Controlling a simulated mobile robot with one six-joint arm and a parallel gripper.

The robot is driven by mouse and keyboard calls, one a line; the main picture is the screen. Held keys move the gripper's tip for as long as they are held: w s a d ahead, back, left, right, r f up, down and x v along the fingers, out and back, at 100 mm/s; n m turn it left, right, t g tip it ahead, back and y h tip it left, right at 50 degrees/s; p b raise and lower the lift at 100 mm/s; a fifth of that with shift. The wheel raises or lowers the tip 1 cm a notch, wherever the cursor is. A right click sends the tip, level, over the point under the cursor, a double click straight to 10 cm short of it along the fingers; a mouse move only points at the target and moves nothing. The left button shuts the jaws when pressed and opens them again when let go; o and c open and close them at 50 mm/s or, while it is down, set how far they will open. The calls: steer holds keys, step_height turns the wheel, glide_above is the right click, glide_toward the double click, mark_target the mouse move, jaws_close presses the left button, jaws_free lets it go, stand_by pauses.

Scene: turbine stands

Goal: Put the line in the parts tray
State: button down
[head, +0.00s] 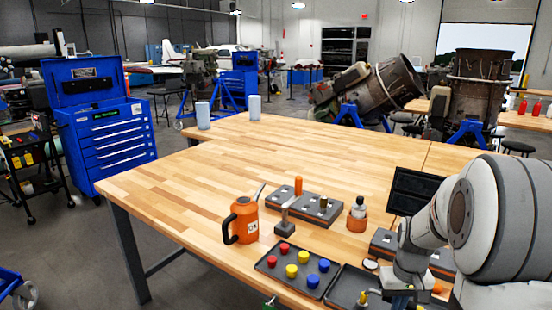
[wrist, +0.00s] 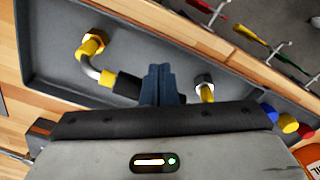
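The line is a bent metal tube with yellow fittings, hex nuts and a black sleeve (wrist: 126,87) in the wrist view. My gripper (wrist: 162,84) has its dark fingers close together across the middle of the line, hiding that part. One end bends away at the left, and the other shows right of the fingers. The dark grey parts tray (wrist: 50,60) lies behind the line. Whether the line touches its floor is unclear. In the head view the tray (head: 347,280) is at the table's front edge, with a yellow fitting (head: 362,297) over it; my arm hides the fingers.
A tray of red, yellow and blue caps (head: 270,262) lies left of the parts tray. An orange oil can (head: 243,222), grey blocks (head: 312,207) and an orange-based bottle (head: 357,215) stand behind. A tool holder (wrist: 270,25) borders the tray.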

steer(key=shift+w+d+p, duration=0.15)
steer(key=shift+w+d, duration=0.35)
steer(key=shift+w, duration=0.3)
steer(key=shift+w+d+p, duration=0.15)
steer(key=shift+w+d, duration=0.4)
steer(key=shift+w, duration=0.2)
steer(key=shift+w+d+p, duration=0.15)
steer(key=shift+w+d, duration=0.35)
steer(key=shift+w, duration=0.3)
steer(key=shift+r, duration=0.1)
step_height(320, 180, up, 8)
steer(key=p, duration=0.5)
stand_by(0.3)
steer(key=s+a+r+t, duration=0.1)
steer(key=s+a+r, duration=0.3)
steer(key=s+a, duration=0.4)
steer(key=s+a+r+t, duration=0.2)
steer(key=s+a+r, duration=0.3)
steer(key=s+a, duration=0.4)
steer(key=s, duration=0.3)
steer(key=shift+r+n, duration=0.2)
steer(key=shift+n, duration=0.2)
